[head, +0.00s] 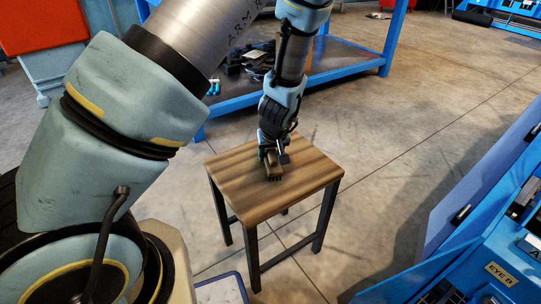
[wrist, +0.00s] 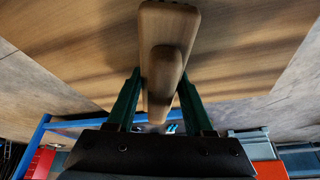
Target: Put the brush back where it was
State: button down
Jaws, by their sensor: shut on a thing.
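The brush (head: 273,170) is at the middle of the small wooden table (head: 235,182) in the head view, with dark bristles at its lower end. In the wrist view the wooden brush (wrist: 168,30) runs down between the two green fingers. My gripper (head: 270,153) is shut on the brush from above; its fingers also show in the wrist view (wrist: 160,98). The brush is at or just above the tabletop; I cannot tell whether it touches. The wooden surface fills the upper part of the wrist view.
A blue-framed bench (head: 345,62) with dark items on its lower shelf stands behind the table. Blue racks with bins (head: 500,255) stand at the right. A red-topped cabinet (head: 40,25) is at the upper left. The concrete floor right of the table is clear.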

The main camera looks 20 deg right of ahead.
jog(key=shift+c, duration=1.4)
grip_release()
jog(key=p+v, duration=0.2)
jog(key=v, duration=1)
jog(key=shift+r, duration=0.15)
jog(key=shift+w+a, duration=0.25)
jog(key=shift+a, duration=0.15)
jog(key=a+r+g, duration=0.1)
jog(key=a+r, duration=0.2)
jog(key=a, duration=0.6)
jog(key=a+r+g, duration=0.1)
jog(key=a+r, duration=0.2)
jog(key=a, duration=0.7)
jog(key=a+r+n+g, duration=0.1)
jog(key=a+r, duration=0.3)
jog(key=a, duration=0.5)
jog(key=shift+s+a+y, duration=0.2)
jog(key=shift+a+y, duration=0.1)
jog(key=shift+a, duration=0.05)
